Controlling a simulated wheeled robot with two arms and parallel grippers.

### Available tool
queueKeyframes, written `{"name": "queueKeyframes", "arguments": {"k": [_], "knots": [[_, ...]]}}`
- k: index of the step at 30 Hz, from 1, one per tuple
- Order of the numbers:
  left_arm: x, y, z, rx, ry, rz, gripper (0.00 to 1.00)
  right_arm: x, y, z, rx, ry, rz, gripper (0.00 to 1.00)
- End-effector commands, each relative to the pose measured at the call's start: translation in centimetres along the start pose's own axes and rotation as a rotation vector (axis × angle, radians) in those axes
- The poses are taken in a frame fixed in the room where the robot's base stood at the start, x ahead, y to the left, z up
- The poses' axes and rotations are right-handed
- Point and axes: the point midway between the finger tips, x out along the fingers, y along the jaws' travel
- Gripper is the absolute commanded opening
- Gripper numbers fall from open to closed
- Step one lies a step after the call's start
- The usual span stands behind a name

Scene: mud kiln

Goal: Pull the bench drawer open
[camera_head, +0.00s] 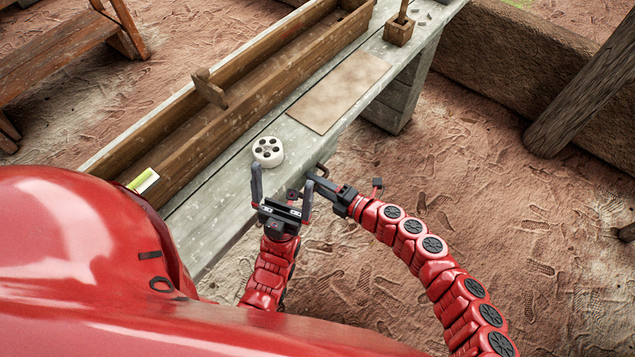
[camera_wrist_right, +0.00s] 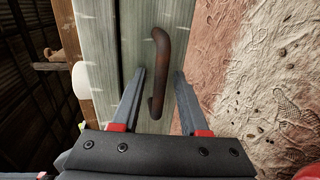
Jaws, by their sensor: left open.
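The bench (camera_head: 212,205) is a long grey plank top running diagonally through the head view. A rusty, curved drawer handle (camera_head: 322,171) sticks out at its near edge; it shows larger in the right wrist view (camera_wrist_right: 177,62) on pale grey-green wood. The drawer's outline cannot be made out. My right gripper (camera_head: 318,181) is at the handle; in the right wrist view its fingers (camera_wrist_right: 160,72) are apart, with part of the handle between them. Whether they touch it, I cannot tell. My left gripper (camera_head: 281,186) is open and empty, fingers up, left of the handle.
A white cylinder with dark holes (camera_head: 268,151) stands on the bench near my left gripper. Open earthen floor (camera_head: 480,190) lies right, with a post (camera_head: 580,95).

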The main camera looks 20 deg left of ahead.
Motion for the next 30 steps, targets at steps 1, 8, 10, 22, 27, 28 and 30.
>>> {"name": "queueKeyframes", "arguments": {"k": [1,8,10,22,27,28,30], "knots": [[0.00,0.00,0.00,0.000,0.000,0.000,1.00,-0.01,0.00,0.01,0.000,0.000,0.000,0.33],[0.00,0.00,0.00,0.000,0.000,0.000,1.00,-0.03,-0.01,0.03,0.000,0.000,0.000,0.00],[0.00,0.00,-0.01,0.000,0.000,0.000,1.00,-0.04,-0.01,0.02,0.000,0.000,0.000,0.00],[0.00,0.00,0.00,0.000,0.000,0.000,1.00,-0.05,-0.04,0.03,0.000,-0.001,-0.001,0.00],[0.00,0.00,0.00,0.000,0.000,0.000,1.00,-0.05,-0.04,0.04,0.000,-0.001,-0.001,0.00],[0.00,0.00,0.00,0.000,0.000,0.000,1.00,-0.05,-0.04,0.04,0.000,-0.001,-0.001,0.00],[-0.01,0.00,0.00,0.000,0.000,0.000,1.00,-0.05,-0.04,0.04,0.000,-0.001,-0.001,0.00]]}}
